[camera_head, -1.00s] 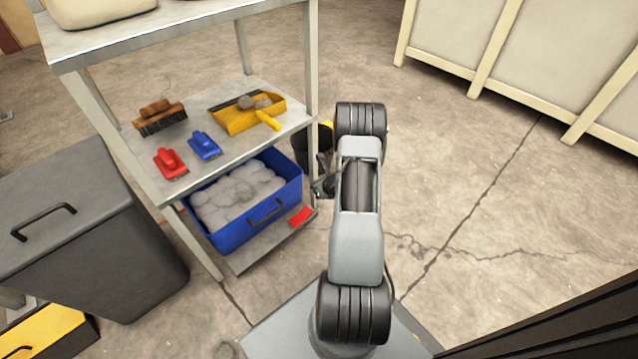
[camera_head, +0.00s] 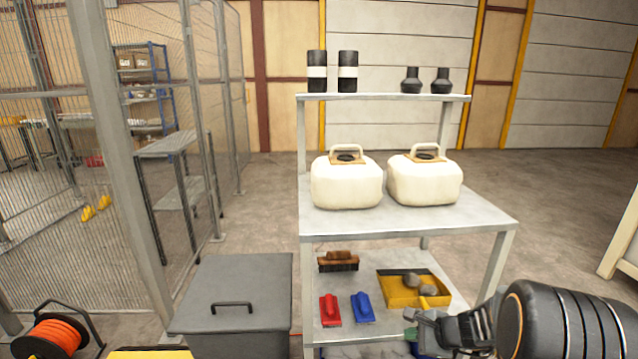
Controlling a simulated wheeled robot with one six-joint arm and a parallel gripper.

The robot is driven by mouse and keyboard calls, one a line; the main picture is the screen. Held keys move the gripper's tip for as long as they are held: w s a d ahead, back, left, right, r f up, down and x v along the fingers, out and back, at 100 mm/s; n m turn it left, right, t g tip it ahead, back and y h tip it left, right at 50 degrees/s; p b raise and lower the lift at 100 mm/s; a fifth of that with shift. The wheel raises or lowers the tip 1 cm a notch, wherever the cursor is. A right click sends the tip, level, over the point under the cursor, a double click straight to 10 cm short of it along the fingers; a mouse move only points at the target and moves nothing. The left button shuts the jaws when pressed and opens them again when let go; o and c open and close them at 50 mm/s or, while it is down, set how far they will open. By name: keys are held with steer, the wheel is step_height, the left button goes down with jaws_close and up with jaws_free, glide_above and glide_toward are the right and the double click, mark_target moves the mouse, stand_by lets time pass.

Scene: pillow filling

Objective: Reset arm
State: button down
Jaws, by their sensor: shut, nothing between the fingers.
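My arm (camera_head: 572,318) reaches in from the lower right corner of the head view. My gripper (camera_head: 416,326) is at the arm's left end, dark grey and pointing left. It is shut and empty. In the picture it overlaps the front right part of the shelf, below the yellow dustpan (camera_head: 402,298). I cannot tell whether it touches the shelf. The rest of my arm is outside the frame.
A metal rack (camera_head: 470,212) holds two white jugs (camera_head: 346,185) (camera_head: 424,182), with brushes on the lower shelf. A grey lidded bin (camera_head: 232,285) and orange cable reel (camera_head: 55,338) stand left. Mesh fencing (camera_head: 70,190) is farther left. Open floor (camera_head: 560,215) lies right.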

steer(key=s+a+r+n+g+h+p, duration=0.1)
steer(key=s+r+n+p, duration=0.4)
steer(key=r, duration=0.5)
steer(key=s+a+r+n+g+h+p, duration=0.1)
steer(key=s+a+r+n+h+p, duration=0.2)
steer(key=s+r+n+p, duration=0.3)
steer(key=s+a+r+n+h+p, duration=0.2)
steer(key=s+r+n+p, duration=0.4)
steer(key=r, duration=1)
steer(key=shift+s+a+n+g, duration=0.2)
steer(key=shift+a+n+g, duration=0.2)
steer(key=shift+a+n, duration=0.4)
